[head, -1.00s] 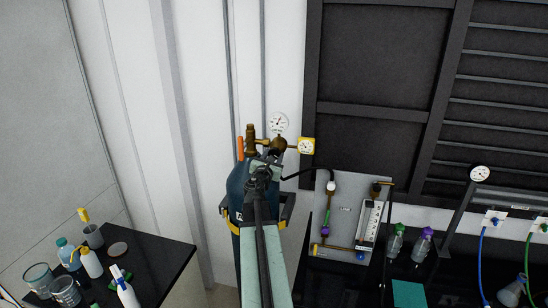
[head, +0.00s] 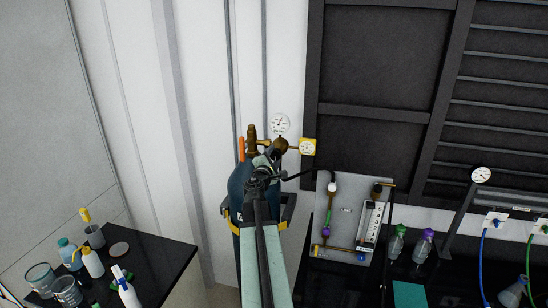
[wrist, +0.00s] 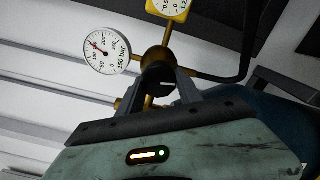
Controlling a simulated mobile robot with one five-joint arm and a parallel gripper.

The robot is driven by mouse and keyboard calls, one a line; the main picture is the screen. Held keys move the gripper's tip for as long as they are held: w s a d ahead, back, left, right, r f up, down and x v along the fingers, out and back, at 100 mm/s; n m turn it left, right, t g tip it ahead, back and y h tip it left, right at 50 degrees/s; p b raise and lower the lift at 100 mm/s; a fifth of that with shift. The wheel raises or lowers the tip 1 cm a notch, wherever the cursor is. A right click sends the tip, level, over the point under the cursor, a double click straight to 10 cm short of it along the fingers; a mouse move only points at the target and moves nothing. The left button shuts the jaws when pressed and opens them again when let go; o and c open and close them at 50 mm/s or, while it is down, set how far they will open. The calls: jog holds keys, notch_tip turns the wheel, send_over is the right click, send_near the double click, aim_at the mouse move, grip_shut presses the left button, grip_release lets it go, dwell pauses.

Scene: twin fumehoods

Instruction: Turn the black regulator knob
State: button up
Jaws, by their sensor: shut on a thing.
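The black regulator knob (wrist: 157,78) sits at the front of the brass regulator (wrist: 152,62) in the wrist view. My gripper (wrist: 158,88) has its two dark fingers on either side of the knob and is shut on it. In the head view my gripper (head: 271,159) reaches the brass regulator (head: 282,144) on top of the dark blue gas cylinder (head: 237,186). The knob is mostly hidden there behind my gripper. A round white gauge (head: 279,124) and a yellow square gauge (head: 308,147) are fixed to the regulator.
A black hose runs from the regulator to a grey panel (head: 346,214) with tubes and valves at right. A black table (head: 160,258) with bottles and beakers stands at lower left. A yellow strap holder (head: 285,217) holds the cylinder.

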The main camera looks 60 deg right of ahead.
jog(key=shift+m, duration=0.9)
jog(key=o, duration=1.4)
jog(key=shift+c, duration=0.2)
jog(key=shift+a, duration=0.1)
jog(key=v, duration=0.7)
jog(key=shift+a, duration=0.35)
